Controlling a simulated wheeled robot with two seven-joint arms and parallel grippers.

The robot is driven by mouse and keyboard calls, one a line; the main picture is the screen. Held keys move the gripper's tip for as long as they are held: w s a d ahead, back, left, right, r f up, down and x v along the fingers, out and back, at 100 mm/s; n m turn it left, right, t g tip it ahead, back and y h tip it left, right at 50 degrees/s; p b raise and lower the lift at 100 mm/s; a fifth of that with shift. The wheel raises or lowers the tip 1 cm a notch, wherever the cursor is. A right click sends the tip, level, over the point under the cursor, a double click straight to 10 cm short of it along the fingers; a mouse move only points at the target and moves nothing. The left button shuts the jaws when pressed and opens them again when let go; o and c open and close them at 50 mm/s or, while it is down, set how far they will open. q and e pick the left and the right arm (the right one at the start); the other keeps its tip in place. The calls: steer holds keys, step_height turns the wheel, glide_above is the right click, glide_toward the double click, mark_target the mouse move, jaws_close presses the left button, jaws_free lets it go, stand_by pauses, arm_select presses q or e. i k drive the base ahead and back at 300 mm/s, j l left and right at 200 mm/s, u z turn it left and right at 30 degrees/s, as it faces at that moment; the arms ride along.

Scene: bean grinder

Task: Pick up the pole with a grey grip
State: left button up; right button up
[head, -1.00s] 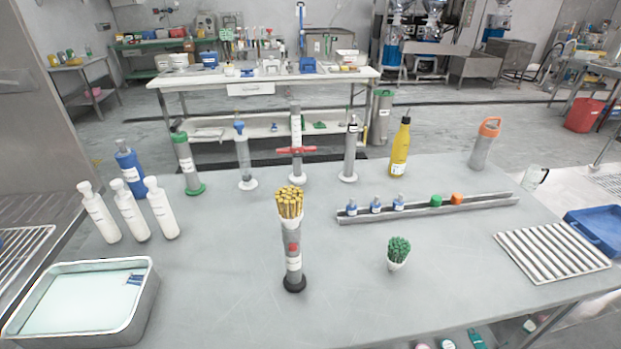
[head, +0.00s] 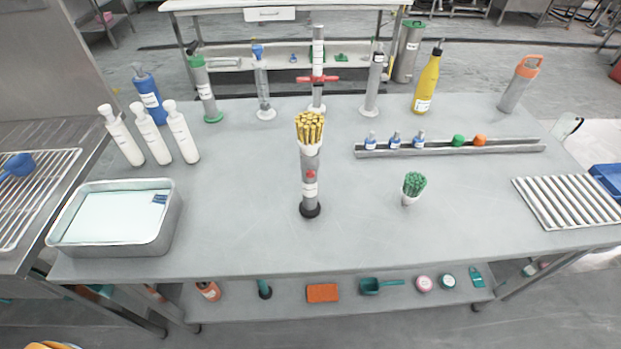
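Several upright poles or tubes stand along the table's back edge. A grey one with a green cap and green foot (head: 205,92) is at the left. Beside it is a clear one with a blue top (head: 262,85). A grey one with a red cross handle (head: 318,60) stands mid-table, and a grey one on a white foot (head: 374,82) is right of it. I cannot tell which of these, if any, is the pole with a grey grip. Neither of my grippers is in view.
A grey holder (head: 310,175) full of yellow sticks stands mid-table. White bottles (head: 150,132) and a metal tray (head: 175,215) are at left. A rail (head: 520,147), a cup of green sticks (head: 409,199) and a ribbed rack (head: 566,200) are at right. The table's front middle is clear.

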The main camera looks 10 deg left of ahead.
mark_target(309, 208)
steer(key=l+u, duration=0.4)
steer(key=l, duration=0.25)
steer(key=l+u, duration=0.4)
steer(key=l, duration=0.25)
steer(key=k+l+u, duration=0.15)
steer(key=l+u, duration=0.25)
steer(key=l, duration=0.2)
